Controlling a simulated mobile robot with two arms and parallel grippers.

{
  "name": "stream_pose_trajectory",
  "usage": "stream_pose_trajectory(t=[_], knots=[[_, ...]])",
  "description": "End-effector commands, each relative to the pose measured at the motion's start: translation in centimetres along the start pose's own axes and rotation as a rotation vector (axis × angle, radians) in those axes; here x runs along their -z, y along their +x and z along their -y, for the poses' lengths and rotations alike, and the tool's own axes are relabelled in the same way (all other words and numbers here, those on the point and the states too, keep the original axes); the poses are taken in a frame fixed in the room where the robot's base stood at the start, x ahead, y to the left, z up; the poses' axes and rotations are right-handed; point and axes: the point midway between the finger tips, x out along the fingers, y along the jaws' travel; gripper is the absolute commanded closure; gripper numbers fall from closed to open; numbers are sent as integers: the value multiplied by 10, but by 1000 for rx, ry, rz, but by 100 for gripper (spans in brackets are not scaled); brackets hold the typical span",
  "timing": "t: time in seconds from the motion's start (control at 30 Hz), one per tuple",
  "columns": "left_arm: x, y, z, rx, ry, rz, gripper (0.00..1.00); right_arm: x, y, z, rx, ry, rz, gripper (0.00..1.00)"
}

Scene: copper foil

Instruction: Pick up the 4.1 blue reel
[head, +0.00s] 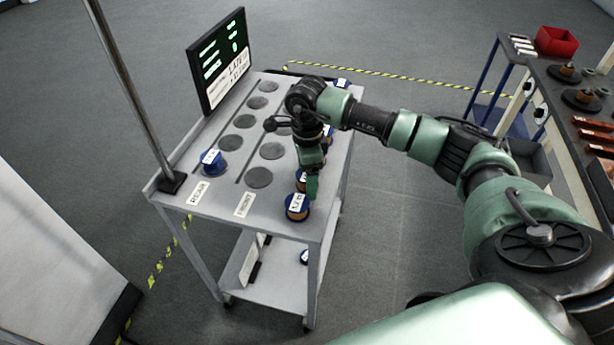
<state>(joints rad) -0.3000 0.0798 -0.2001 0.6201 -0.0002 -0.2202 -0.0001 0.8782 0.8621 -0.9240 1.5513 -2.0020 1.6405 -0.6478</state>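Several blue reels with white labels stand on the grey cart top (225,195). The nearest blue reel (297,208) is at the front right corner, and another blue reel (301,180) is just behind it, partly hidden by my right gripper. A further blue reel (213,163) stands alone on the left. The label numbers are too small to read surely, so I cannot tell which is 4.1. My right gripper (312,187) points down at the cart's right edge, beside the two near reels. Its finger opening is hidden from this angle. My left gripper is out of view.
A dark screen (218,60) with green marks stands on the cart's back left, and a metal pole (130,90) rises at its left. Empty round dark pads fill the middle. More reels line the right edge. A workbench with a red bin (557,41) stands at the right.

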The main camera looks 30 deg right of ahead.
Motion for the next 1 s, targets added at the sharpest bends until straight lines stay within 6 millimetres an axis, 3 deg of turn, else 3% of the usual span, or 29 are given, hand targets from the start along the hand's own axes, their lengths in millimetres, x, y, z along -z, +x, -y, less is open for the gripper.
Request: stream_pose_trajectory(t=[0.2, 0.43, 0.47, 0.77, 1.0], knots=[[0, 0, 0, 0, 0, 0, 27, 0, 1, 0, 1, 0, 0, 23], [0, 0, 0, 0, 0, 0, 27, 0, 1, 0, 1, 0, 0, 87], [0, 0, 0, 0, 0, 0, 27, 0, 1, 0, 1, 0, 1, 89], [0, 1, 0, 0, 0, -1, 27, 0, -2, 1, 2, 0, 1, 89], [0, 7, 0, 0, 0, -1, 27, 0, -28, 2, 6, 0, 3, 89]])
